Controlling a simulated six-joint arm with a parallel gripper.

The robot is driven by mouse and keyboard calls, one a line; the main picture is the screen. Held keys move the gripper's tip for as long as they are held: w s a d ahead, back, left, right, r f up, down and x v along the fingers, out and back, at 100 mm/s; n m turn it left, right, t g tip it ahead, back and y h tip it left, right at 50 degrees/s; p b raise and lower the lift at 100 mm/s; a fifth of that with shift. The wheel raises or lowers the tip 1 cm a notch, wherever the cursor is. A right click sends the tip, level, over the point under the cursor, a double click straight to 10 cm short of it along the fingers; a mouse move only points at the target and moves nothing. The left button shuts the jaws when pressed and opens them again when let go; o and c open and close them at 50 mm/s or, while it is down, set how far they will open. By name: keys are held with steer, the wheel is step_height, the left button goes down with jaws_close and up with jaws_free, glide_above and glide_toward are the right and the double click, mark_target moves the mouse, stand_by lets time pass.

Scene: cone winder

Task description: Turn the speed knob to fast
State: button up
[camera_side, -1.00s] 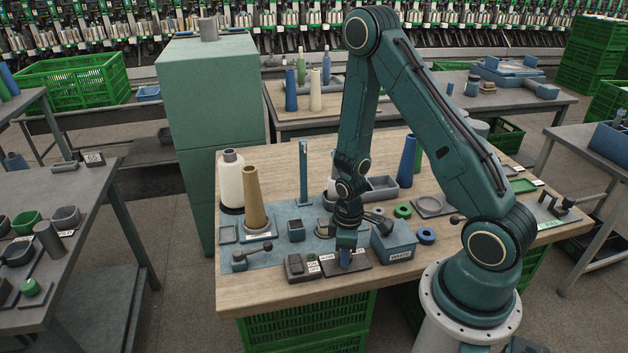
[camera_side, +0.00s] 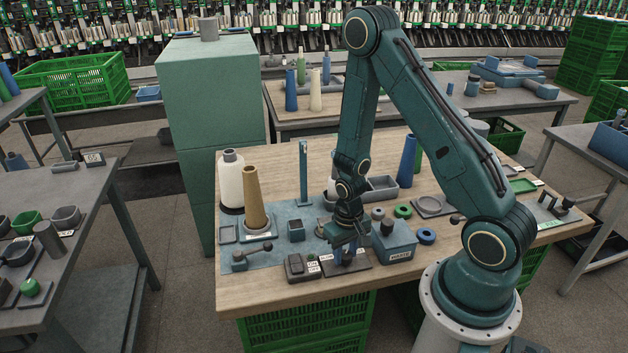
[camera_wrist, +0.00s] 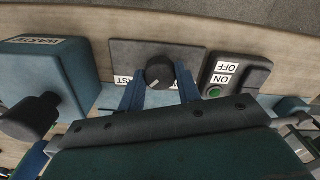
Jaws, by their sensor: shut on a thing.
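The speed knob (camera_wrist: 160,71) is a round dark knob on a grey plate (camera_wrist: 127,50) in the wrist view. A pale pointer mark shows on its lower-left part, on the side of a label reading "AST", its first letter hidden by a finger. Another label, right of the knob, is mostly hidden. My gripper (camera_wrist: 160,78) has one blue finger on each side of the knob and is shut on it. In the side view my gripper (camera_side: 347,257) points down at the plate (camera_side: 362,264) near the table's front edge; its fingers hide the knob.
An ON/OFF switch box (camera_wrist: 231,78) with a green button stands close right of the plate in the wrist view. A blue WASTE box (camera_wrist: 47,67) with a dark knob on top stands close on the left. A tan cone (camera_side: 255,197) stands farther back.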

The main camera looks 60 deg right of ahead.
mark_target(345, 254)
steer(key=shift+m, duration=0.5)
steer(key=o, duration=1)
steer(key=shift+c, duration=0.2)
step_height(345, 254, up, 14)
stand_by(0.6)
stand_by(0.3)
